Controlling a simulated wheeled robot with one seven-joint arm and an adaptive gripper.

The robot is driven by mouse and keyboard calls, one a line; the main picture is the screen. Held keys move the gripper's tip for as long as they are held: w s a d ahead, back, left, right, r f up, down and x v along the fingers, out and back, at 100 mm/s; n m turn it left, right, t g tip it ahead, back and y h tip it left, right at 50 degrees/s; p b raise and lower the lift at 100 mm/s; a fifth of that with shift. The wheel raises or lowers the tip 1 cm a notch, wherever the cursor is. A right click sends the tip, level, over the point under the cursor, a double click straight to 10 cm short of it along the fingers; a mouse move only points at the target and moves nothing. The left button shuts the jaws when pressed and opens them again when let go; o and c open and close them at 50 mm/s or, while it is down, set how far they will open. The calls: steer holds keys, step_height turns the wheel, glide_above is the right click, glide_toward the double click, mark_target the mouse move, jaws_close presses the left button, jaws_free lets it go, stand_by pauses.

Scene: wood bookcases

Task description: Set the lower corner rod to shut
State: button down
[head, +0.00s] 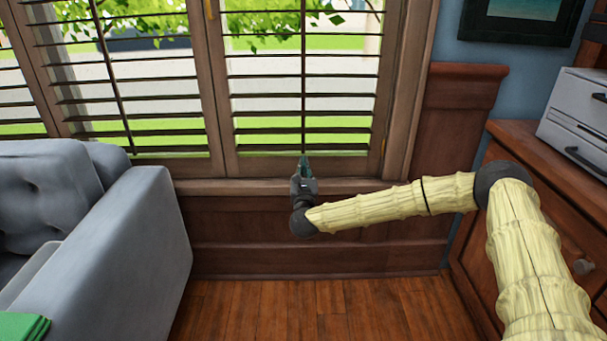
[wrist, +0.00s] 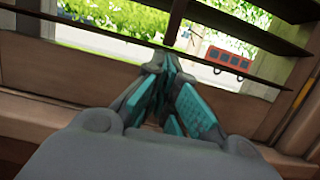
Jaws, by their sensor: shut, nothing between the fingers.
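A shuttered window has two louvred panels side by side, each with a dark vertical rod. The right panel's rod (head: 303,80) runs down its middle, and its slats are tilted open with daylight between them. The left panel's rod (head: 113,75) also shows. My gripper (head: 305,160) is at the foot of the right panel, close to the rod's lower end. In the wrist view my gripper (wrist: 170,68) has its teal-padded fingers together, with nothing between them. The rod's lower end (wrist: 176,28) shows just beyond the fingertips; I cannot tell whether they touch.
A grey sofa (head: 120,235) stands at the left. A wooden cabinet (head: 500,210) with a grey drawer box (head: 580,115) stands at the right. Wood panelling (head: 240,225) lies below the sill. The floor (head: 310,305) between sofa and cabinet is clear.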

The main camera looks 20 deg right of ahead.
mark_target(304, 150)
stand_by(0.3)
steer(key=shift+w+d+r, duration=0.1)
steer(key=shift+w+r, duration=0.15)
steer(key=shift+r, duration=0.55)
steer(key=shift+w+d+r, duration=0.1)
steer(key=shift+w+r, duration=0.15)
steer(key=shift+r, duration=0.6)
steer(key=shift+w+r, duration=0.25)
steer(key=shift+r, duration=0.55)
